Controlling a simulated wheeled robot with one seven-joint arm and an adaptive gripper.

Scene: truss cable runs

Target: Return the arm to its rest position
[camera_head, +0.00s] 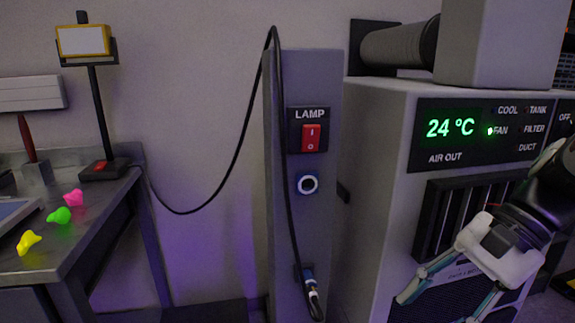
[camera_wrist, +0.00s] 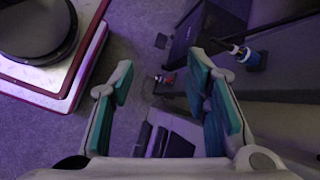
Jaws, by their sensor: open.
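My gripper (camera_head: 436,308) is at the lower right of the head view, in front of the grey cooling unit. Its two white fingers with teal pads are spread apart. In the wrist view my gripper (camera_wrist: 160,66) is also open, with nothing held between the pads. My arm comes in from the right edge of the head view, and its rear part is out of frame.
A grey post (camera_head: 322,235) carries a red lamp switch (camera_head: 312,138), a round socket (camera_head: 307,184) and a blue cable plug (camera_head: 309,281) low down. The cooling unit (camera_head: 385,190) stands close by my gripper. A metal table (camera_head: 85,228) stands left.

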